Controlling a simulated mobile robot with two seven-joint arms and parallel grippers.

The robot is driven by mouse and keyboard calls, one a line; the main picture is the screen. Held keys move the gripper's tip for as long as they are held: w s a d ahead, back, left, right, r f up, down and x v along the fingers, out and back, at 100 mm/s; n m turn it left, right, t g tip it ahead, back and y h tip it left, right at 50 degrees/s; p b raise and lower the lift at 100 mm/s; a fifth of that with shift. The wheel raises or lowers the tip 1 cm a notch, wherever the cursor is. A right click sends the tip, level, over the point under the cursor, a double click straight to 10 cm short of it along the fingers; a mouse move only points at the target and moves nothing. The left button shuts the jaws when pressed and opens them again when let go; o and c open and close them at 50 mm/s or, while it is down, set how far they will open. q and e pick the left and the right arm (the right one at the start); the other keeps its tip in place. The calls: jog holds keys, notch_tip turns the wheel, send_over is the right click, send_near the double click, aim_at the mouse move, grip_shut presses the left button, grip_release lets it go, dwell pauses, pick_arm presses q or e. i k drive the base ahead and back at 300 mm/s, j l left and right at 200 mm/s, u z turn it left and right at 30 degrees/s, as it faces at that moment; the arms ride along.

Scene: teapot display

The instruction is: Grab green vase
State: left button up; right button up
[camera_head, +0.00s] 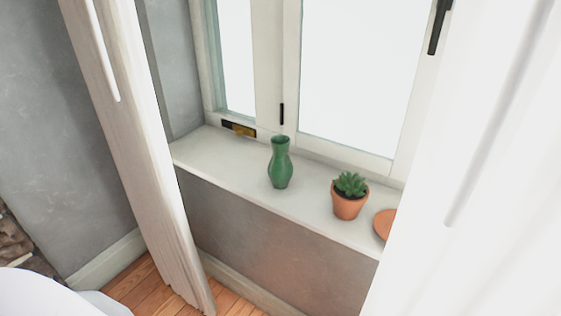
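A green vase (280,165) with a narrow neck and flared rim stands upright on the pale window sill (225,165). It is near the middle of the sill, close to the front edge, and fully visible. Neither of my grippers shows in the head view.
A potted succulent (349,197) in a terracotta pot stands right of the vase, with a terracotta dish (384,224) beyond it, partly hidden by the right curtain (470,170). The left curtain (140,150) hangs at the sill's left end. The window (355,70) is behind.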

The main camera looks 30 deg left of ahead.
aim_at(279, 169)
jog(key=j+u, duration=0.1)
jog(key=u, duration=0.25)
jog(key=k+j+u, duration=0.1)
jog(key=u, duration=0.25)
jog(key=j+u, duration=0.1)
jog(key=u, duration=0.2)
